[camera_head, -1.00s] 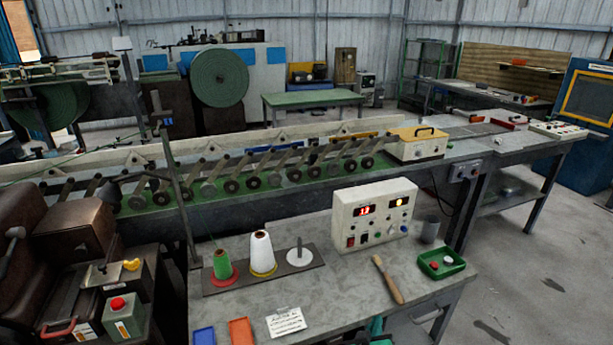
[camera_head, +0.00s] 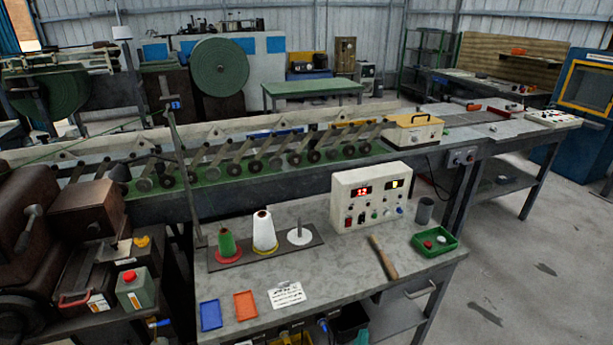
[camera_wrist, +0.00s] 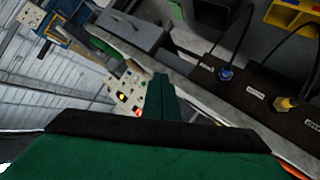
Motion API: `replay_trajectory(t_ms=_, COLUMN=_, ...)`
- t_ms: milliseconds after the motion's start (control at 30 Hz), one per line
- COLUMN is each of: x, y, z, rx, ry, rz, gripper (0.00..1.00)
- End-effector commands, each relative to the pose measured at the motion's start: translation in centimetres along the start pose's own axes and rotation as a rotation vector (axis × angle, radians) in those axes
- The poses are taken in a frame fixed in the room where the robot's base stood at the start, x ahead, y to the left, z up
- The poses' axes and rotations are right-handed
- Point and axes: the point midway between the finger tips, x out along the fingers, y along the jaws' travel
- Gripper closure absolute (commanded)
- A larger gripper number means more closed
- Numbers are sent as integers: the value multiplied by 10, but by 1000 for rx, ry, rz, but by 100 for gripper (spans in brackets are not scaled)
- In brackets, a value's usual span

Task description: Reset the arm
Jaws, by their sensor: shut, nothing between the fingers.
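My gripper shows in the wrist view, where its green fingers (camera_wrist: 161,98) are together with nothing between them. The wrist picture is tilted. Past the fingertips, the cream control box (camera_wrist: 124,95) with lit displays shows to the left. My arm and gripper do not show in the head view. There the control box (camera_head: 369,196) stands on the grey workbench (camera_head: 335,258).
The bench holds a thread-cone rack (camera_head: 265,252), a wooden-handled tool (camera_head: 383,258), a green tray (camera_head: 435,241), a blue tray (camera_head: 211,315) and an orange tray (camera_head: 245,305). A long conveyor runs behind. Clear floor (camera_head: 530,265) lies to the right.

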Motion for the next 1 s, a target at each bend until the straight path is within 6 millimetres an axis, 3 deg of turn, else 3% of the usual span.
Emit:
replay_trajectory(t_ms=167, x=-35, y=-26, z=29, rx=20, ry=25, rz=-38, gripper=100)
replay_trajectory(t_ms=500, x=-138, y=-69, z=78, rx=103, ry=98, rz=-126, gripper=100)
replay_trajectory(t_ms=733, x=-214, y=-83, z=97, rx=176, ry=138, rz=-184, gripper=100)
replay_trajectory(t_ms=1000, x=-303, y=-83, z=102, rx=273, ry=177, rz=-246, gripper=100)
